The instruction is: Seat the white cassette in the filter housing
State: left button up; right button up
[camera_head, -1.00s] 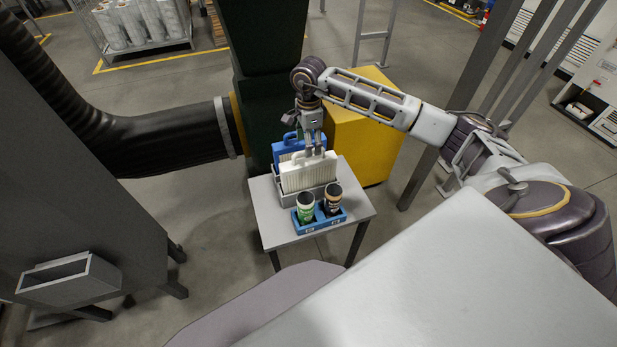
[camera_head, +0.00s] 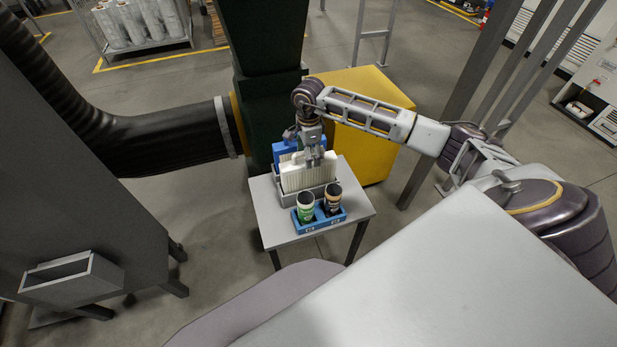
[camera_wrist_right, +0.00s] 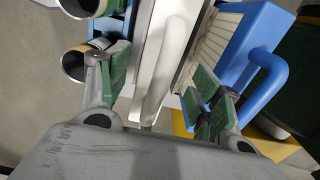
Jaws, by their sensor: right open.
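The white cassette (camera_head: 302,179) stands upright in a grey holder (camera_head: 288,199) on the small table. My right gripper (camera_head: 315,163) points down at the top of the white cassette. In the right wrist view the open fingers of my right gripper (camera_wrist_right: 160,90) are on either side of the white cassette's handle (camera_wrist_right: 168,60), with gaps showing. A blue cassette (camera_head: 285,150) stands just behind the white one, partly hidden; its blue handle (camera_wrist_right: 270,75) shows in the right wrist view. I cannot tell for sure which structure is the filter housing. My left gripper is not in view.
A blue tray (camera_head: 318,226) with a green can (camera_head: 305,208) and a black can (camera_head: 333,200) stands at the table's front. A dark green machine (camera_head: 262,110) rises behind the table (camera_head: 275,236); a yellow box (camera_head: 362,140) is behind right. A grey cabinet (camera_head: 80,190) stands left.

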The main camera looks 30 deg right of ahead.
aim_at(309, 173)
notch_tip(309, 173, down, 4)
jog(key=shift+s+a+f+p, duration=0.1)
jog(key=shift+f+p, duration=0.05)
jog(key=shift+p, duration=0.35)
grip_shut()
dwell(0.5)
